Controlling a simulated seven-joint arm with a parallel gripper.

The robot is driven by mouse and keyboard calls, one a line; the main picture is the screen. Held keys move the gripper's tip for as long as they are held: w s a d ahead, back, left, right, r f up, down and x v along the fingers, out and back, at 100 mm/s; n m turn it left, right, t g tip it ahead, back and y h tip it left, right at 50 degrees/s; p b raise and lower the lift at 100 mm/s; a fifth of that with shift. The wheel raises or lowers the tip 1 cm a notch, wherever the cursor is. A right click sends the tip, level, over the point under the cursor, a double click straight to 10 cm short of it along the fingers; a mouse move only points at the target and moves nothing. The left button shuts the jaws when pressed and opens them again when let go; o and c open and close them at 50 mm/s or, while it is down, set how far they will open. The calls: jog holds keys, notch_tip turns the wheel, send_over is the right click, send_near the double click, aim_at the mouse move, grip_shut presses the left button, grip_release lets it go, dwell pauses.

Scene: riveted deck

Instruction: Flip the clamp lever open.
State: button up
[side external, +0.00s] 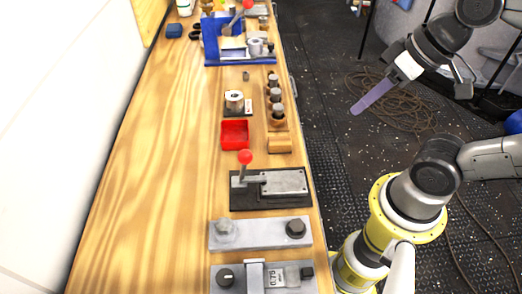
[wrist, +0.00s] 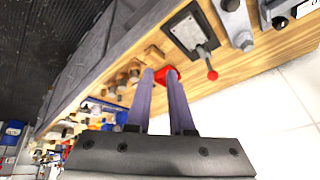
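The clamp lever (side external: 243,168) is a short grey arm with a red ball knob, standing up at the left end of a black base (side external: 240,203) with a grey plate. In the wrist view the lever (wrist: 206,60) shows right of the fingers, its red knob toward the wall side. My gripper (side external: 356,110) is over the floor, right of the bench and well away from the lever. In the wrist view its two purple fingers (wrist: 161,73) stand apart with nothing held between them. The side view shows only one finger clearly.
A red tray (side external: 235,148) lies behind the clamp on the wooden bench (side external: 150,170). Grey fixtures (side external: 262,232) with knobs stand in front. Several pegs (side external: 275,95) line the right edge. A blue device (side external: 212,40) with another red-knobbed lever stands at the back. The bench's left side is clear.

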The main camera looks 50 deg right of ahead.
aim_at(252, 157)
jog(key=a+m+y, duration=0.1)
jog(key=w+a+m+y, duration=0.1)
jog(key=a, duration=0.1)
jog(key=w+a+g+y, duration=0.1)
jog(key=a, duration=0.1)
jog(key=shift+w+m+y, duration=0.15)
jog(key=shift+m+y, duration=0.15)
jog(key=shift+m, duration=0.1)
grip_shut()
jog(key=w+m+y, duration=0.1)
jog(key=w, duration=0.1)
jog(key=w+f+m, duration=0.1)
jog(key=w+m, duration=0.1)
jog(key=shift+d+f+m+y, duration=0.1)
jog(key=shift+m+y, duration=0.2)
jog(key=shift+y, duration=0.1)
jog(key=shift+w+f, duration=0.1)
jog(key=x, duration=0.4)
jog(key=w+a+r+x, duration=0.1)
jog(key=x, duration=0.8)
jog(key=shift+w+a+r, duration=0.2)
jog(key=shift+a+r, duration=0.15)
jog(key=shift+r, duration=0.1)
jog(key=shift+w+a+r, duration=0.1)
